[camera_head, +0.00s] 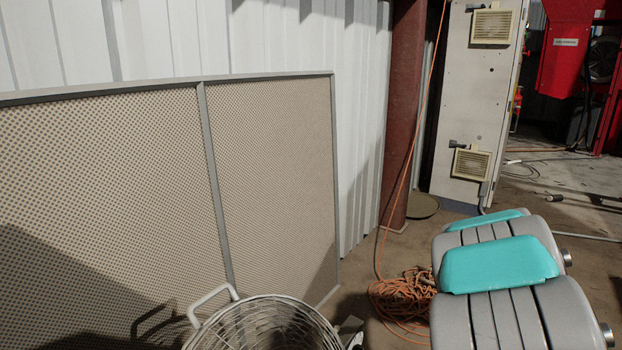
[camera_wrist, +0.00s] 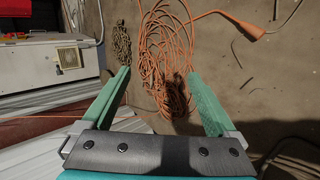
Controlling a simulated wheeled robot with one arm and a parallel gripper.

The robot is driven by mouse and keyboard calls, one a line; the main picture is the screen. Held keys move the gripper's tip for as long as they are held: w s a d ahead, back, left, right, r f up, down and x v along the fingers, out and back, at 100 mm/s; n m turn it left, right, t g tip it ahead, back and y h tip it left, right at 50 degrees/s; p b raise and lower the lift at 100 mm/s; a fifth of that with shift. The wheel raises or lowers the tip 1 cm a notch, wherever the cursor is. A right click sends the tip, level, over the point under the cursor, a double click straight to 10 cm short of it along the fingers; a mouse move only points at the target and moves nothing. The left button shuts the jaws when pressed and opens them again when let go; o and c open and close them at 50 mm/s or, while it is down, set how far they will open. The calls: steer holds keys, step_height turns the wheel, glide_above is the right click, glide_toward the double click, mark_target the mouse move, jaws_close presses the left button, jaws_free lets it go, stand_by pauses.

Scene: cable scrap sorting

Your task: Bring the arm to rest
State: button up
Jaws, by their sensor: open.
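My gripper (camera_wrist: 159,73) shows in the wrist view with its two green fingers spread wide apart. Nothing is between them but floor and cable seen farther off. It points down toward a loose heap of orange cable (camera_wrist: 160,35) on the floor, and no contact with it shows. In the head view, grey and teal links of my arm (camera_head: 500,265) are at the lower right. The gripper itself is not visible there.
A wire basket (camera_head: 205,305) stands at the bottom of the head view before a mesh panel (camera_head: 270,180). Orange cable (camera_head: 400,297) lies beside my arm. A pale cabinet (camera_head: 470,120) and red machine (camera_head: 565,60) stand behind. A brown chain-like coil (camera_wrist: 121,42) lies left of the cable.

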steer(key=s+a+r+m+g+y, duration=0.1)
steer(key=s+a+m+g+y, duration=0.3)
steer(key=s+a, duration=1.3)
steer(key=s+a+r+m+g+y, duration=0.15)
steer(key=s+a+m+g, duration=0.4)
steer(key=s+a, duration=1.2)
steer(key=s+d+r+p, duration=0.1)
steer(key=s+r+p, duration=0.1)
steer(key=r+p, duration=0.5)
steer(key=s+d+r+y+p, duration=0.1)
steer(key=d+r+p, duration=0.1)
steer(key=r+p, duration=0.5)
steer(key=shift+s+d+r+m+p, duration=0.3)
steer(key=shift+s+r+m+p, duration=0.05)
steer(key=shift+m+p, duration=0.1)
steer(key=shift+t, duration=0.25)
steer(key=shift+c, duration=0.2)
